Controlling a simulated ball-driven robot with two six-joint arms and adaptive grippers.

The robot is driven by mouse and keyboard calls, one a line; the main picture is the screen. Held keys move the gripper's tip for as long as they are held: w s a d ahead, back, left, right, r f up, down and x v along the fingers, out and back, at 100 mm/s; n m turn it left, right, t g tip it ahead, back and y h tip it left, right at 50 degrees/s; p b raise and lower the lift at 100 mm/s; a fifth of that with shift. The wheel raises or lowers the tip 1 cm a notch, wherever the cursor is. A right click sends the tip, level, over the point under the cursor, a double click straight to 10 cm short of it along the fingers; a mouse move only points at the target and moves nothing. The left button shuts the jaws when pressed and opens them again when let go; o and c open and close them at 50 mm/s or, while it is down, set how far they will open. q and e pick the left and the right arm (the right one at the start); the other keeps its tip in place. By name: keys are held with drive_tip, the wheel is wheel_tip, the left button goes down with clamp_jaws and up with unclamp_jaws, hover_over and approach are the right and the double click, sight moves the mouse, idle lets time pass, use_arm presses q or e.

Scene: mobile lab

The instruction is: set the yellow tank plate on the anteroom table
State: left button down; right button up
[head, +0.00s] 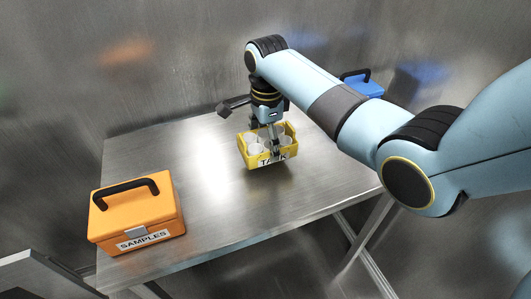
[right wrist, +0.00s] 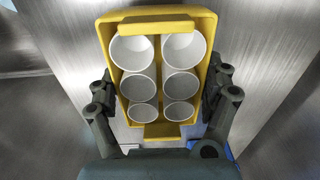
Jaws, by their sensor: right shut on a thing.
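The yellow tank plate (head: 249,160) is a small yellow carrier with a partly hidden black-on-white label and several white cups. It is over the middle of the metal anteroom table (head: 215,215). A shadow lies close beneath it; I cannot tell whether it touches the top. My right gripper (head: 272,147) comes down from above and is shut on the plate. In the right wrist view the fingers flank the plate (right wrist: 155,131) on both sides, and the cups stand in two rows. My left gripper is not in view.
An orange SAMPLES case (head: 138,212) with a black handle stands at the table's front left. A blue case (head: 364,83) with a dark handle is behind my right arm. Bare tabletop lies left and right of the plate. Metal walls rise behind the table.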

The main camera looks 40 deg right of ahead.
sight(266, 139)
drive_tip(key=shift+f, duration=2.05)
drive_tip(key=shift+f, duration=0.1)
drive_tip(key=o, duration=1.1)
wheel_tip(266, 139, up, 12)
drive_tip(key=shift+s+r+p, duration=0.15)
drive_tip(key=shift+p, duration=0.4)
